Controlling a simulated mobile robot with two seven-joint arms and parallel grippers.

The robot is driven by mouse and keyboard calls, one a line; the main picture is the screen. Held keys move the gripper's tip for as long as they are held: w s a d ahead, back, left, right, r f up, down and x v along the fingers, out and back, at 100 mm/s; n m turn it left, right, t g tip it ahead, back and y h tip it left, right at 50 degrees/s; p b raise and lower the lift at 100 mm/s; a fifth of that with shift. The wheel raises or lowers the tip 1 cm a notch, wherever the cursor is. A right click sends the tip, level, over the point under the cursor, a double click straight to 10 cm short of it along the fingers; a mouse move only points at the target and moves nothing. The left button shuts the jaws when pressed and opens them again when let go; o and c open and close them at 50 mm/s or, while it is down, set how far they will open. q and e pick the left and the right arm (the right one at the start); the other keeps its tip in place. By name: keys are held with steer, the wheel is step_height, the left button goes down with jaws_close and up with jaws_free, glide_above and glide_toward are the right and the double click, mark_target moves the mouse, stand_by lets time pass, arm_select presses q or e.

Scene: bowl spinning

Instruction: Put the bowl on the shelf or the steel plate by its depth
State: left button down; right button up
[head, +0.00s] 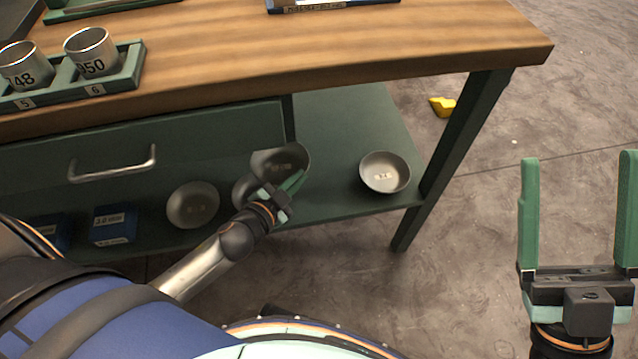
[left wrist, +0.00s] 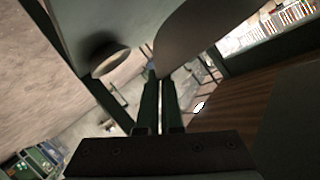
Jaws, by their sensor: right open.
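Several grey bowls are around the lower shelf (head: 345,120) of the workbench. A further bowl (head: 243,190) is partly hidden behind that gripper. In the left wrist view a large curved bowl surface (left wrist: 200,35) is close at the fingertips. My right gripper (head: 580,215) is open and empty, over the floor at the right.
The wooden benchtop (head: 330,45) overhangs the shelf. Numbered metal cups (head: 91,52) stand in a green rack (head: 125,78). A drawer with a handle (head: 112,165) and a table leg (head: 460,150) flank the shelf opening. A blue box (head: 113,225) is at the left; a yellow object (head: 442,106) lies on the floor.

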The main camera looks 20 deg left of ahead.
arm_select(q)
steer(key=w+d+f+b, duration=0.1)
steer(key=w+f, duration=0.1)
steer(key=w+d+f+b, duration=0.1)
steer(key=w+f+b, duration=0.1)
steer(key=w+d+f+b, duration=0.1)
steer(key=w+f, duration=0.1)
steer(key=w, duration=0.1)
steer(key=shift+d+f, duration=0.15)
steer(key=shift+f, duration=0.25)
steer(key=shift+w+d+f+b, duration=0.1)
steer(key=shift+w+f+b, duration=0.1)
steer(key=shift+f+b, duration=0.65)
steer(key=shift+w+d+f+b, duration=0.1)
steer(key=shift+w+f+b, duration=0.05)
steer(key=shift+f+b, duration=0.7)
arm_select(e)
step_height(320, 180, down, 8)
steer(key=shift+w+a+f, duration=0.15)
steer(key=shift+w+a, duration=0.05)
steer(key=shift+a, duration=0.25)
arm_select(q)
steer(key=shift+f, duration=0.1)
steer(key=shift+f, duration=0.15)
steer(key=c, duration=1.1)
jaws_free()
steer(key=shift+a, duration=0.1)
arm_select(e)
steer(key=shift+m, duration=0.3)
